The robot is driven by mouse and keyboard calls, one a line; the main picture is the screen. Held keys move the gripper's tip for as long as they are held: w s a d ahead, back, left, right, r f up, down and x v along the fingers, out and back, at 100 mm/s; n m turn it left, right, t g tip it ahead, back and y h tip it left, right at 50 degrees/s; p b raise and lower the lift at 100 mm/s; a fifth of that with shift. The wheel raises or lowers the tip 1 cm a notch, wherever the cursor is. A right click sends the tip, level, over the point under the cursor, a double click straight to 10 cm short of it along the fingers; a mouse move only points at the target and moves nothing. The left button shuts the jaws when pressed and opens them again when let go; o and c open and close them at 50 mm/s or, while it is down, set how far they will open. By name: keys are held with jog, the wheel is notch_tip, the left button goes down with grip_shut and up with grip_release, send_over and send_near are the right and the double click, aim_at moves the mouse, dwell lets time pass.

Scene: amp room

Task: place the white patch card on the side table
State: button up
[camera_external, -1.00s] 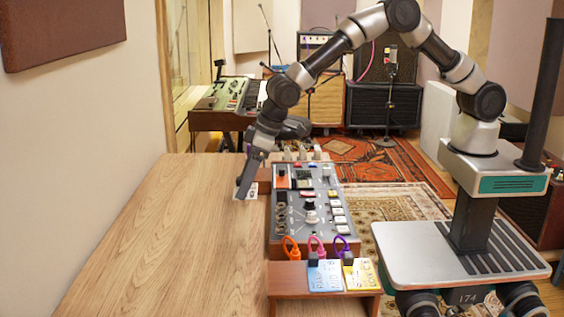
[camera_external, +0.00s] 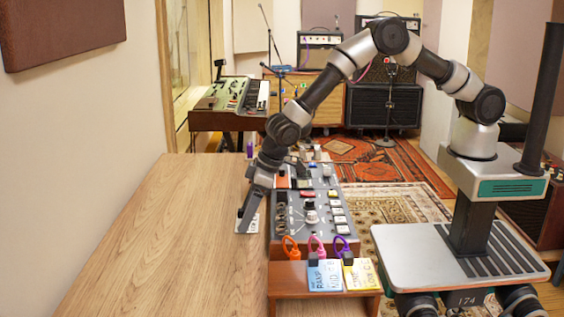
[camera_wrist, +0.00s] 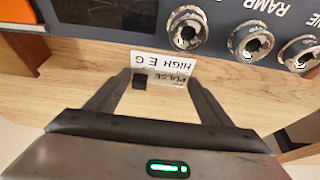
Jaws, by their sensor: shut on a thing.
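My gripper (camera_external: 245,221) is low over the light wood table (camera_external: 165,230), just left of the grey panel unit. In the wrist view my gripper (camera_wrist: 162,80) has its fingertips on either side of the white patch card (camera_wrist: 163,65), shut on it. The card is bent or folded in two faces, with the lettering "HIGH EG" and "PULSE" upside down, and a small black piece is at its left. In the external view only a bit of the white card (camera_external: 254,225) shows beside the fingers. I cannot tell whether the card touches the wood.
The panel unit (camera_external: 310,215) with knobs and jacks stands close on the right. In front of it a brown wooden stand (camera_external: 290,275) carries a blue card (camera_external: 325,275), a yellow card (camera_external: 361,275) and coloured cable loops. The table's left and front are bare.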

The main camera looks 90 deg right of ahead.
jog(key=o, duration=1)
jog(key=shift+f, duration=0.15)
